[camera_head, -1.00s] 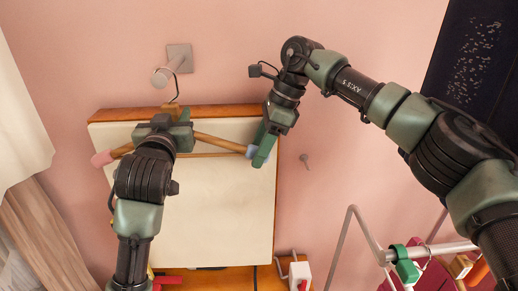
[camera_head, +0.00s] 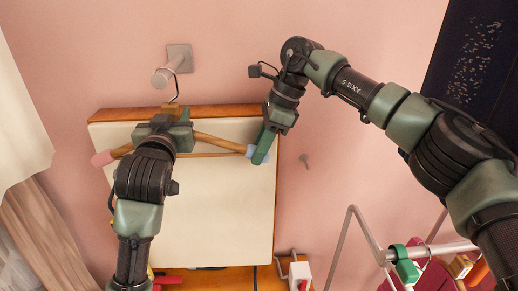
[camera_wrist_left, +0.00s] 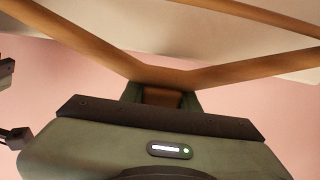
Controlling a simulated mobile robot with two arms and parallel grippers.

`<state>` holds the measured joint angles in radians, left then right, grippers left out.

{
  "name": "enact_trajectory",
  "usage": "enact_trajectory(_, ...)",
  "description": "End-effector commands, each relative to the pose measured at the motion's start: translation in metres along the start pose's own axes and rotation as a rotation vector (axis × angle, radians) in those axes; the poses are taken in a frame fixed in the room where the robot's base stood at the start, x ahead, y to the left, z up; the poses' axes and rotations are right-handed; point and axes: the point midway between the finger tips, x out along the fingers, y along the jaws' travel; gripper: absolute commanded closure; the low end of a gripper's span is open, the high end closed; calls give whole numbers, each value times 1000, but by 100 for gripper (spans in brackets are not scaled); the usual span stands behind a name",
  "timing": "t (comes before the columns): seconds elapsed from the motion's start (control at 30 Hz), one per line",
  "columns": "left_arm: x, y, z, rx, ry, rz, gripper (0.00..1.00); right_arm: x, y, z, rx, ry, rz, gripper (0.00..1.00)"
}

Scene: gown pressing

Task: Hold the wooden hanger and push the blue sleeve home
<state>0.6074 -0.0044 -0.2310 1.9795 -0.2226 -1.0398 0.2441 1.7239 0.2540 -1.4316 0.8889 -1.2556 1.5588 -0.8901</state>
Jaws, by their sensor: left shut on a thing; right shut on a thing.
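The wooden hanger (camera_head: 215,140) hangs by its hook from a grey wall peg, in front of a cream board. My left gripper (camera_head: 165,122) is shut on the hanger's middle below the hook; the left wrist view shows the hanger's wooden arms (camera_wrist_left: 215,74) spreading from between the jaws. The blue sleeve (camera_head: 250,151) is around the hanger's right end. My right gripper (camera_head: 264,148) is shut on the blue sleeve and hides part of it. A pink sleeve (camera_head: 102,158) sits on the hanger's left end.
The grey wall peg (camera_head: 164,75) sticks out above. The cream board (camera_head: 225,215) has a wooden edge. A metal rail (camera_head: 435,251) with clips stands at lower right, and a white curtain (camera_head: 20,110) hangs at left.

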Motion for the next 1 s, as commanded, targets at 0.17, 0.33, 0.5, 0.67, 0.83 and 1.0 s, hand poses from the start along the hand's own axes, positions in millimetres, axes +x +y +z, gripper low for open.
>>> enact_trajectory(0.17,0,0,1,1,-2,-1,100,0,0,0,0,-1,-1,100)
enact_trajectory(0.33,0,0,1,1,-2,-1,100,-1,0,0,0,-1,-1,100)
enact_trajectory(0.5,0,0,1,1,-2,-1,100,-1,0,0,0,-1,-1,100)
enact_trajectory(0.67,0,0,1,1,-2,-1,100,-1,0,0,0,-1,-1,100)
enact_trajectory(0.83,0,0,1,1,-2,-1,100,-1,0,0,1,-1,-1,100)
enact_trajectory(1.0,0,0,1,1,-2,-1,100,-1,0,17,-3,-2,-2,100)
